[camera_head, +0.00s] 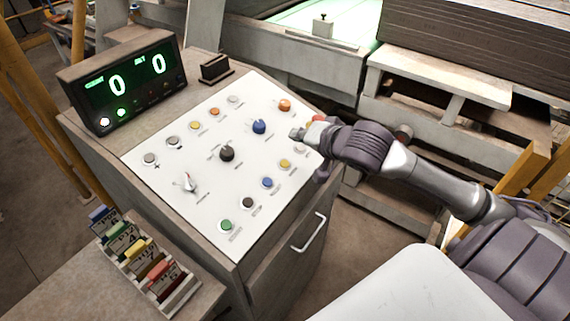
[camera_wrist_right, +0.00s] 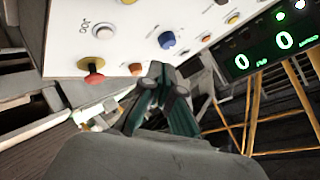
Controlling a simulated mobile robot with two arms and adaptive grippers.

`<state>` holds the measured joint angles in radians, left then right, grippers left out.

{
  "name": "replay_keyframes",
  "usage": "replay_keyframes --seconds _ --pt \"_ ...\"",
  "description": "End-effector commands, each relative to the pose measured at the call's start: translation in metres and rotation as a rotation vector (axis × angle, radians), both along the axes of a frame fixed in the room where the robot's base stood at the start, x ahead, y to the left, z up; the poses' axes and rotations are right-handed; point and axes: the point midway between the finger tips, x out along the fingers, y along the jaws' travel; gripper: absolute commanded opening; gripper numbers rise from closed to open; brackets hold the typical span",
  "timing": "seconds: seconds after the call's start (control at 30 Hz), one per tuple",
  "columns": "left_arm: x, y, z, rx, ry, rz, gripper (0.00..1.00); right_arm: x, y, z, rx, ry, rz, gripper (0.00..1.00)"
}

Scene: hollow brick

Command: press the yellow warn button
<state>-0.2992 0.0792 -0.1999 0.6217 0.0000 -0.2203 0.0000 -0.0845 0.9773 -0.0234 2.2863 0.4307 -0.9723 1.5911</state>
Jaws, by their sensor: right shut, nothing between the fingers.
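A white control panel (camera_head: 150,180) with several buttons and knobs slopes on top of a cabinet. One yellow button (camera_head: 285,163) is near its right edge, just below my right gripper. Another yellow button (camera_head: 195,125) is in the upper left row. The labels are too small to read, so I cannot tell which one is warn. My right gripper (camera_head: 297,133) is shut and empty over the panel's right edge; in the wrist view the closed fingers (camera_wrist_right: 160,80) point toward the panel. I cannot tell whether they touch it. My left gripper is not in view.
A blue knob (camera_head: 259,126), an orange button (camera_head: 285,105) and a white button (camera_wrist_right: 103,31) are close to the fingers. A red mushroom button (camera_wrist_right: 93,78) sits at the panel edge. A display box (camera_head: 125,80) stands at the back left, a card rack (camera_head: 140,260) at the lower left.

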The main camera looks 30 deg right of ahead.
Motion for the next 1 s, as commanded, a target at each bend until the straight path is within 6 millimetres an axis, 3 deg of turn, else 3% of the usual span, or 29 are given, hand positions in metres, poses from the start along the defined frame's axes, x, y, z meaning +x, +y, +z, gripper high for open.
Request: replay_keyframes --seconds 0.2,0.43,0.7,1.0 --pt "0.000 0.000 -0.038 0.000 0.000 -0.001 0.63 0.007 0.002 -0.034 -0.001 -0.001 0.000 0.00" --pt "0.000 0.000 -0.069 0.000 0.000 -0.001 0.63 0.015 0.006 -0.061 0.000 -0.001 -0.001 0.00" --pt "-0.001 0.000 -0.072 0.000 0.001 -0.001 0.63 0.020 0.008 -0.077 0.001 0.001 -0.001 0.00" --pt "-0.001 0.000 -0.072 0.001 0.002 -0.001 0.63 0.021 0.009 -0.079 0.000 0.001 -0.001 0.00"
